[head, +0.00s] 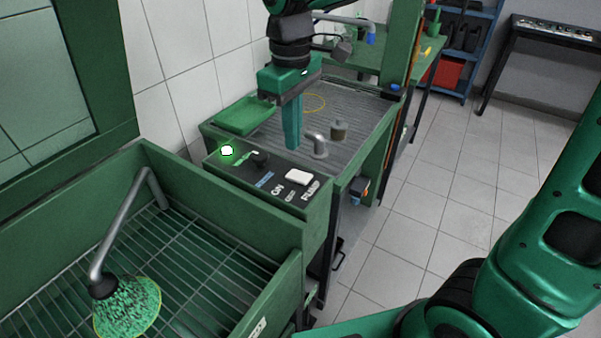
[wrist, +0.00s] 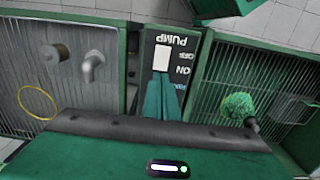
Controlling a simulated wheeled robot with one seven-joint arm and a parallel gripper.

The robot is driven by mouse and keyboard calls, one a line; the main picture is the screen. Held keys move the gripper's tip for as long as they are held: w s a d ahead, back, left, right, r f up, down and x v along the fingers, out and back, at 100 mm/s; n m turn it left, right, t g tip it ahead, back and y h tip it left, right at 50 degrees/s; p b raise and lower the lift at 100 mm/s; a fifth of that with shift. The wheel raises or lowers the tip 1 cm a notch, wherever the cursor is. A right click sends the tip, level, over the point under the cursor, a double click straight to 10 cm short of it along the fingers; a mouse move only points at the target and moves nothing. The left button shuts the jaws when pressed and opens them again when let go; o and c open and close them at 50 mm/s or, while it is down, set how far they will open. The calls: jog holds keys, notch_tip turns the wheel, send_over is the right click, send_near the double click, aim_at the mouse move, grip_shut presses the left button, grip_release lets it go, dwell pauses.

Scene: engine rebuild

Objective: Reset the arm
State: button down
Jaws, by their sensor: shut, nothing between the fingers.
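My gripper (head: 292,146) is shut and empty, pointing down above the pump control panel (head: 240,183). In the wrist view the fingertips (wrist: 160,76) overlap the panel just by the white switch (wrist: 163,55). The switch also shows in the head view (head: 298,177), beside the words ON, OFF and PUMP. I cannot tell exactly how high the fingertips are above the panel.
A basin with a wire grate (head: 200,265) and a shower-like nozzle (head: 128,306) stands at the front left. Behind the panel a slatted bench holds a bent pipe (head: 318,147), a small cylinder (head: 338,130) and a green tray (head: 244,117). The tiled floor (head: 440,190) at right is clear.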

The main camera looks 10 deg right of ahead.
jog(key=s+d+f+m, duration=0.1)
jog(key=s+d+m, duration=0.25)
jog(key=d, duration=0.65)
jog(key=s+d+f+m, duration=0.1)
jog(key=s+d+m, duration=0.25)
jog(key=d, duration=0.65)
jog(key=s+d+f+m, duration=0.2)
jog(key=s+d+m, duration=0.2)
jog(key=s, duration=0.3)
jog(key=s+d+f+m, duration=0.3)
jog(key=s+d+m, duration=0.1)
jog(key=s+d, duration=0.2)
jog(key=shift+s+d, duration=0.35)
jog(key=shift+s, duration=0.25)
